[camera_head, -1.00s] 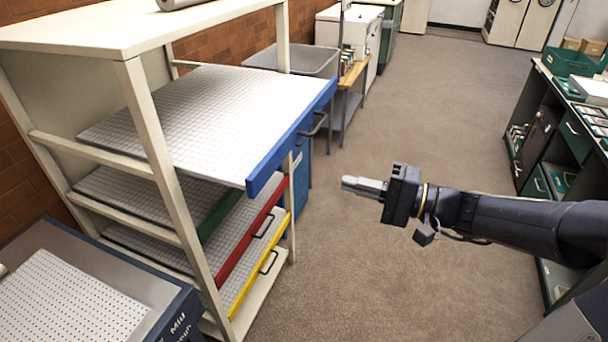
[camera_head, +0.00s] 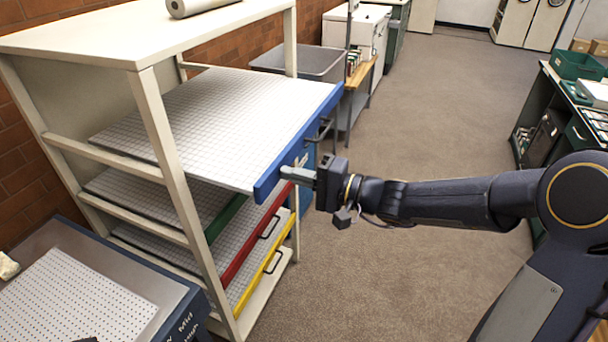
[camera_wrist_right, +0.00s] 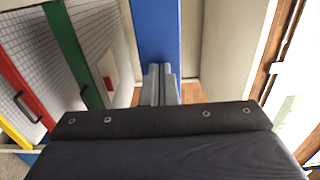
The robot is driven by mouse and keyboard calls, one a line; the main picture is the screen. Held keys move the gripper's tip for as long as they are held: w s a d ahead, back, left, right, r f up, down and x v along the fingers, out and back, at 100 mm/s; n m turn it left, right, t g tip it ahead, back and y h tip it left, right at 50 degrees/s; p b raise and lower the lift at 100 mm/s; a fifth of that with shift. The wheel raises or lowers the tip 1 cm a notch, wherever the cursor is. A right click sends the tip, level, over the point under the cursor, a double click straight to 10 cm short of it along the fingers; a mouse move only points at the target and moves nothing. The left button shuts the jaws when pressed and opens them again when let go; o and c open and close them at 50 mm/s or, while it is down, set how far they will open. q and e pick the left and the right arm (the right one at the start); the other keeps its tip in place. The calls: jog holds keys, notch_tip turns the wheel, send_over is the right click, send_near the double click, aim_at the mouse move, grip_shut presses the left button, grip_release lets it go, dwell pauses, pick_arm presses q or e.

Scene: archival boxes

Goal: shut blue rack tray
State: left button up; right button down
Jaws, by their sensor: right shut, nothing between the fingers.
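The blue rack tray (camera_head: 220,115) sticks far out of the cream rack (camera_head: 165,150). Its blue front (camera_head: 325,115) has a dark handle (camera_head: 320,130). My right gripper (camera_head: 284,172) is shut and empty, its fingertips at the near part of the blue front, below and left of the handle. In the right wrist view the shut fingers (camera_wrist_right: 160,82) point at the blue front (camera_wrist_right: 157,30). I cannot tell for certain whether they touch it. My left gripper is not in view.
Below are trays with green (camera_head: 226,217), red (camera_head: 255,240) and yellow (camera_head: 264,265) fronts. The green one sits deeper in. A low table (camera_head: 168,300) with a dotted sheet stands at lower left. A grey bin (camera_head: 335,62) stands behind the rack. Open floor (camera_head: 440,120) lies right.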

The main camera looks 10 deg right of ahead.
jog(key=b, duration=0.6)
send_near(220, 153)
jog(key=shift+w+a+f, duration=0.25)
jog(key=shift+a+f, duration=0.15)
jog(key=shift+f, duration=0.4)
jog(key=b+x, duration=0.1)
jog(key=x, duration=0.1)
jog(key=b+x, duration=0.1)
jog(key=x, duration=0.2)
jog(key=b+x, duration=0.1)
jog(key=x, duration=0.2)
jog(key=shift+w+a+r, duration=0.15)
jog(key=shift+w+r, duration=0.05)
jog(key=shift+r, duration=0.1)
jog(key=shift+w+a, duration=0.2)
jog(key=shift+a, duration=0.15)
jog(key=shift+r, duration=0.35)
